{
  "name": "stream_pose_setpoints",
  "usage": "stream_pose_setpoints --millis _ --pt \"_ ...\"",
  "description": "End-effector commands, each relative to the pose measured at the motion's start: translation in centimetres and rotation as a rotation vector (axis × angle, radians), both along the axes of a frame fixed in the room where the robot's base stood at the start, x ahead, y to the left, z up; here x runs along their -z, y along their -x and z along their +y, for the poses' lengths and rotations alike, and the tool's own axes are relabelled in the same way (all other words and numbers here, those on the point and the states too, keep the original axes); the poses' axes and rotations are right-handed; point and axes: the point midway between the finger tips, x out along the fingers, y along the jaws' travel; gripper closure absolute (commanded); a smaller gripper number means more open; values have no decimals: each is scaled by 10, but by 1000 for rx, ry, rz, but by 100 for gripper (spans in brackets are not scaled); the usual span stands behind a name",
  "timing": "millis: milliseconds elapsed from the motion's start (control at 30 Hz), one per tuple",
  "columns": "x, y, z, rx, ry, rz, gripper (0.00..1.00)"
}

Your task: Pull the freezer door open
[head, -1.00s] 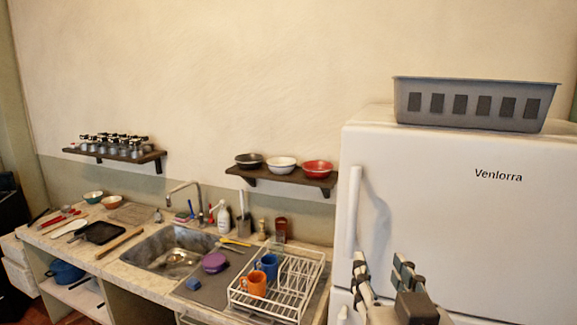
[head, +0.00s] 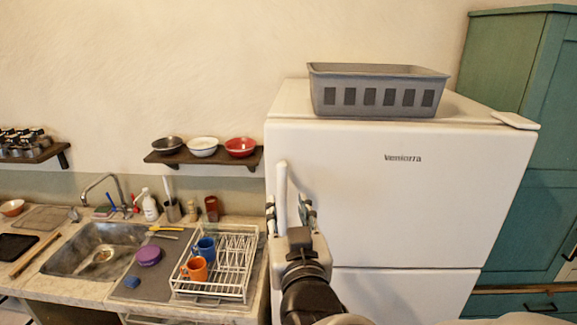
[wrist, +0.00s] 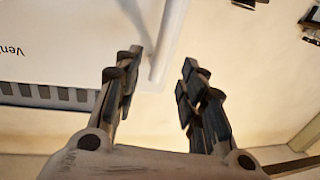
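The white fridge-freezer (head: 470,190) stands at the right with its upper door (head: 400,210) shut. A lower door (head: 400,295) shows below it, also shut. A white vertical handle (head: 281,183) runs along the upper door's left edge. My gripper (head: 288,207) is in front of the handle's lower part, with one finger on each side of it in the head view. In the wrist view the gripper (wrist: 162,58) is open and the handle (wrist: 171,35) appears between and beyond the fingertips. Contact cannot be told. My arm hides the handle's lower end.
A grey basket (head: 375,95) sits on top of the fridge. A teal cabinet (head: 540,160) stands to the right. To the left are a dish rack (head: 235,260) with mugs, a sink (head: 85,255) and a bowl shelf (head: 205,157).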

Motion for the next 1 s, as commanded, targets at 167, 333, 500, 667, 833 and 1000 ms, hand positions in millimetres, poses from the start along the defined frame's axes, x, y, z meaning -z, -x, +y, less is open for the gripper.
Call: stream_pose_setpoints --millis 167,333,500,667,833,1000 --pt "-1 -21 4 -3 -3 2 62" --pt "1 -56 9 -2 -2 3 62" --pt "1 -81 14 -4 -3 2 62" --pt "1 -93 15 -4 -3 2 62" --pt "1 -95 16 -5 -3 0 62" --pt "1 -95 16 -5 -3 0 64"
